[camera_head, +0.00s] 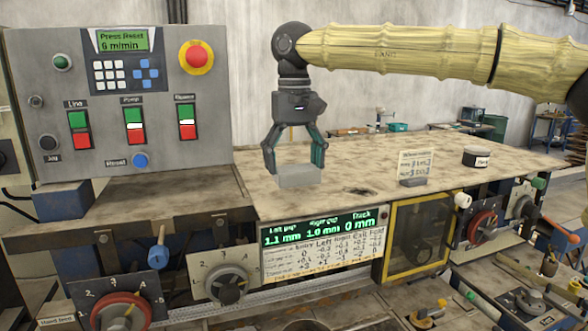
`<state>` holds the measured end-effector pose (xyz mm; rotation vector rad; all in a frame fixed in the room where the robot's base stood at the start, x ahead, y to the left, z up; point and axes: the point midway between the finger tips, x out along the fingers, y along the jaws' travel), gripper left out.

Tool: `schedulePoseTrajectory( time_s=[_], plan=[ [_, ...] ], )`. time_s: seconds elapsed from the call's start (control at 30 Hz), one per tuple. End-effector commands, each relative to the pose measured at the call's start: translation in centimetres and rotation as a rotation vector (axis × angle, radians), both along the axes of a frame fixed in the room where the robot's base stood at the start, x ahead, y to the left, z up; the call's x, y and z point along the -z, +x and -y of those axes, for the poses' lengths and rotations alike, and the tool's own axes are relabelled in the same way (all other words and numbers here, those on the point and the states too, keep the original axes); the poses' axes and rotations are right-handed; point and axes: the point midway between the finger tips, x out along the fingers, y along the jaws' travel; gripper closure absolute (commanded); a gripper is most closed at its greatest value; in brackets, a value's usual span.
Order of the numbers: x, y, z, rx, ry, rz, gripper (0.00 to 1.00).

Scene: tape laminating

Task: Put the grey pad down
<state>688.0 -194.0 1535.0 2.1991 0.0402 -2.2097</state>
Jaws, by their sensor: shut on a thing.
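The grey pad (299,177) is a small light grey block in the head view. My gripper (296,162) points down with its two fingers on either side of the pad and is shut on it. The pad is over the left part of the worn table top (355,170), near its front edge. I cannot tell whether its underside touches the table or is a little above it.
A control panel (120,105) with buttons stands at the left. A green display (320,232) and knobs line the front below. The table behind the pad is clear.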

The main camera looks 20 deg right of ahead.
Motion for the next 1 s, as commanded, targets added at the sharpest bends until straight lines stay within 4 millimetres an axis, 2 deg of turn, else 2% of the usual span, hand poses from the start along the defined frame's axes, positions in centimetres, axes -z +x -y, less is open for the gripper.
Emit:
schedulePoseTrajectory(
  time_s=[0.17, 0.43, 0.8, 0.83, 0.93, 1.0],
  plan=[
    [0.8, 0.0, 0.0, -0.001, -0.002, -0.002, 0.44],
    [3.4, 0.0, 0.0, -0.001, -0.001, 0.000, 0.44],
    [3.9, 0.0, 0.0, 0.000, 0.000, -0.001, 0.44],
    [3.8, 0.0, 0.0, 0.000, 0.000, -0.001, 0.17],
    [3.8, 0.0, 0.0, 0.000, 0.000, -0.001, 0.00],
    [3.8, 0.0, 0.0, 0.000, -0.001, 0.000, 0.00]
  ],
)
